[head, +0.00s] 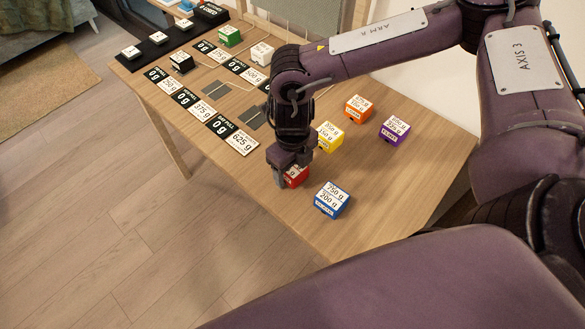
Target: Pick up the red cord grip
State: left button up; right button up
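The red cord grip (297,176) is a small red block with a white top label, standing on the wooden table near its front edge. My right gripper (288,166) points down right over it, with a finger showing at the block's left side. The gripper covers much of the block's top and far side. I cannot tell whether the fingers touch it or are closed on it. The block appears to rest on the table. My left gripper is not in view.
Near the red block are a blue block (331,200), a yellow block (329,137), an orange block (358,108) and a purple block (394,129). Black-and-white weight cards (232,135) lie to the left. Green (230,36), white (262,53) and black (181,62) blocks stand farther back.

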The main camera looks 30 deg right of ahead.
jog(key=c, duration=0.9)
jog(key=shift+r, duration=0.1)
